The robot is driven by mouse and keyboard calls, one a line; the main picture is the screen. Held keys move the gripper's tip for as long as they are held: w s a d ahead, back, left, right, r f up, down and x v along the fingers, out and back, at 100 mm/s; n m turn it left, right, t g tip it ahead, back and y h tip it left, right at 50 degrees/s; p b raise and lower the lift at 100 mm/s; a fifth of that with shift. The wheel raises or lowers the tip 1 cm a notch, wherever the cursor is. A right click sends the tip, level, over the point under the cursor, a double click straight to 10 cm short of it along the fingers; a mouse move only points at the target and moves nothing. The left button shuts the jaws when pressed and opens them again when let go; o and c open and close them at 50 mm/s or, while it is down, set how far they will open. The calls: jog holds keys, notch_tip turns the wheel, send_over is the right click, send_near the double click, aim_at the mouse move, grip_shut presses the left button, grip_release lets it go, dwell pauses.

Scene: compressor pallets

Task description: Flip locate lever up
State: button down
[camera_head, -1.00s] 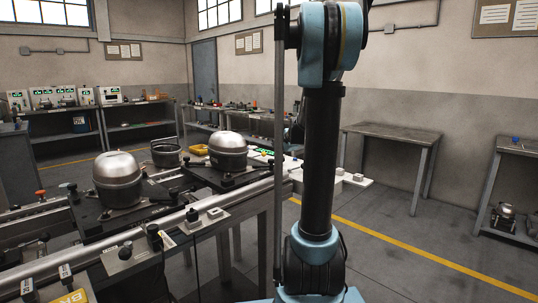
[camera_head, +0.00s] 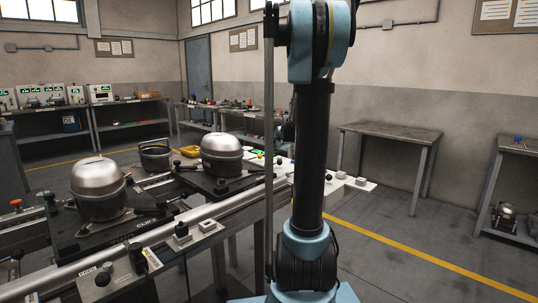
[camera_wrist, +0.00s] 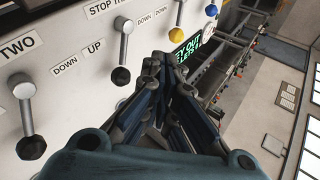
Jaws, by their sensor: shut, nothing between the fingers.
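In the wrist view, a pale panel (camera_wrist: 60,100) carries several levers. One lever with a black knob (camera_wrist: 121,76) hangs by the labels DOWN and UP. Another dark-knobbed lever (camera_wrist: 31,147) is at the left near TWO. A yellow-knobbed lever (camera_wrist: 177,34) and a blue knob (camera_wrist: 211,10) are farther up. No label readable as LOCATE shows, so I cannot tell which lever it is. My gripper (camera_wrist: 158,62) is shut and empty, apart from the black knob and to its right. In the head view my gripper is out of the picture.
A green-lit display (camera_wrist: 186,52) is just beyond my fingertips. In the head view, two compressors (camera_head: 97,188) (camera_head: 221,155) stand on pallets along the line, behind a rail with small control boxes (camera_head: 124,270). The floor at right (camera_head: 400,225) is clear up to the grey table (camera_head: 391,134).

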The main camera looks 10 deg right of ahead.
jog(key=x, duration=0.7)
jog(key=r+x, duration=0.1)
jog(key=x, duration=0.3)
jog(key=shift+w+a+f, duration=0.15)
jog(key=shift+w+f, duration=0.15)
jog(key=shift+w, duration=0.3)
jog(key=shift+w+a+f, duration=0.1)
jog(key=shift+w+f, duration=0.05)
jog(key=shift+w, duration=0.45)
jog(key=shift+w+a, duration=0.1)
jog(key=shift+w, duration=0.05)
